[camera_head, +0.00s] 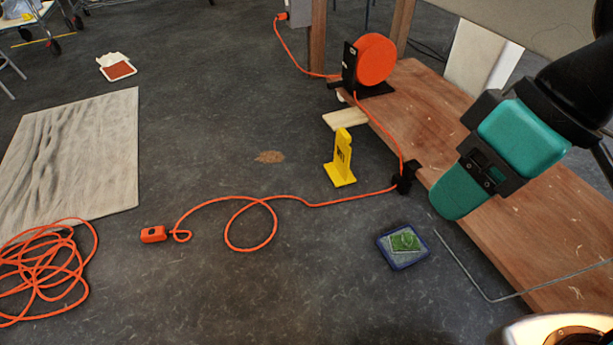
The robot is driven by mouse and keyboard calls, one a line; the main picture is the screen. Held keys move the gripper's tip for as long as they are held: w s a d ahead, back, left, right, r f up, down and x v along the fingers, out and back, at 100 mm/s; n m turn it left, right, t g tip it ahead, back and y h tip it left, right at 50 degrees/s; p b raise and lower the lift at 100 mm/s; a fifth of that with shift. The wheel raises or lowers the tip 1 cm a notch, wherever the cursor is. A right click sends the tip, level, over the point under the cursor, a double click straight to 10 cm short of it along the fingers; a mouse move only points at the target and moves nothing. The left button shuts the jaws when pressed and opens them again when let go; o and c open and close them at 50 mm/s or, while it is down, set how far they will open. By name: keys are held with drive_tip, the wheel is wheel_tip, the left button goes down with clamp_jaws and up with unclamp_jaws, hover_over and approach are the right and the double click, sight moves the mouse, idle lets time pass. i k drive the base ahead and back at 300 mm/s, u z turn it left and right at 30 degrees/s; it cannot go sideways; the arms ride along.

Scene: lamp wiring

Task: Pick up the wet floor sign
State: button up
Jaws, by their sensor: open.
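The wet floor sign (341,158) is a small yellow upright board on a flat yellow foot, with dark lettering on its face. It stands on the dark floor near the middle of the view, left of the wooden board. My gripper (452,205), teal and black, hangs at the right, in front of the wooden board and apart from the sign. It is open; its fingertips overlap in this view and nothing shows between them.
An orange cord (315,205) runs across the floor just in front of the sign. A blue tray (385,254) lies in front. A pale panel (90,150) and coiled cord (45,270) lie left.

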sight(338, 170)
drive_tip(key=z, duration=0.25)
drive_tip(key=k, duration=0.2)
drive_tip(key=u, duration=1.7)
drive_tip(key=i, duration=1.7)
drive_tip(key=z, duration=1.2)
drive_tip(key=i, duration=0.65)
drive_tip(key=z, duration=0.7)
